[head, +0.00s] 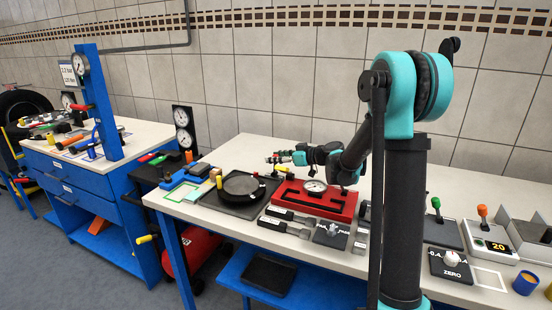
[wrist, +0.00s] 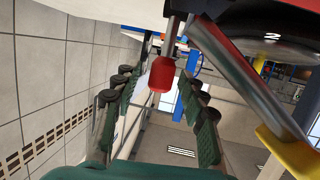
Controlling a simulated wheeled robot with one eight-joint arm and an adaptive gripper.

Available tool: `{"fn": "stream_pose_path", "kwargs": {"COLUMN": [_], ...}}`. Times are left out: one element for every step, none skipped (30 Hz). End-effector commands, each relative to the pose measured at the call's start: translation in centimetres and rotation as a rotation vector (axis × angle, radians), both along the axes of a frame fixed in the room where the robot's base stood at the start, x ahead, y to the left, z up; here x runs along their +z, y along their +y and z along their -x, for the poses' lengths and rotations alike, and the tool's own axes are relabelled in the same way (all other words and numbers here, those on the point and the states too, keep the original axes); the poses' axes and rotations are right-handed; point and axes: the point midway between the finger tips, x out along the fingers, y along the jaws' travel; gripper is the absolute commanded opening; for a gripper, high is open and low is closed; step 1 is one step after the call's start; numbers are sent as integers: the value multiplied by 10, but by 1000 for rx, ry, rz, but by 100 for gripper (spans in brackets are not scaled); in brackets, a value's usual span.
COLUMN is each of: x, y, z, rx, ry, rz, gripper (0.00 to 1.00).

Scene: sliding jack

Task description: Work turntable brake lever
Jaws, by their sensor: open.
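The turntable is a dark round disc (head: 243,185) on a black square base (head: 212,199) at the left end of the bench. A small red knob (head: 255,174) shows near its far right edge. In the wrist view a red handle (wrist: 162,77) on a metal rod lies between my finger pads, with a gap to each; I take it for the brake lever. My gripper (head: 274,158) is open behind and to the right of the disc, and its fingers (wrist: 166,55) also show in the wrist view. Whether the fingers touch the handle is not visible in the head view.
A red tray with a gauge (head: 315,187) sits right of the turntable, close to my arm. A yellow block (head: 219,180) stands at the disc's left. A grey bar with a yellow end (wrist: 275,140) crosses the wrist view's right side. A tiled wall (head: 290,90) is behind.

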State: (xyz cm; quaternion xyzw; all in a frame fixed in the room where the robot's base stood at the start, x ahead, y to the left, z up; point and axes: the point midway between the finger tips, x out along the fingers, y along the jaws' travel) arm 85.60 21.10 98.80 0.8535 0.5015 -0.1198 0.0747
Motion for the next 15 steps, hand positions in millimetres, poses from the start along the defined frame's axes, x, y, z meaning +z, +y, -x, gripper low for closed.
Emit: {"fn": "stream_pose_path", "kwargs": {"x": [0,1,1,2,3,4,5,7,9,10,11,13,14,16,17], "y": [-1,-1,-3,-5,-8,-13,-17,-21,-27,-31,-36,-41,-44,-48,-52], "z": [0,1,2,3,4,6,9,11,14,17,19,22,24,26,28], "rx": [0,0,0,0,0,-1,-2,-3,-2,-2,-3,-3,-2,-2,-3], "ry": [0,0,0,1,1,1,1,1,1,1,1,0,0,0,0], "rz": [0,0,0,0,0,0,-1,-1,-1,-1,-1,0,0,0,0], "gripper": [42,42,42,42,42,42,42,42,42,42,42,42,42,42,42]}}
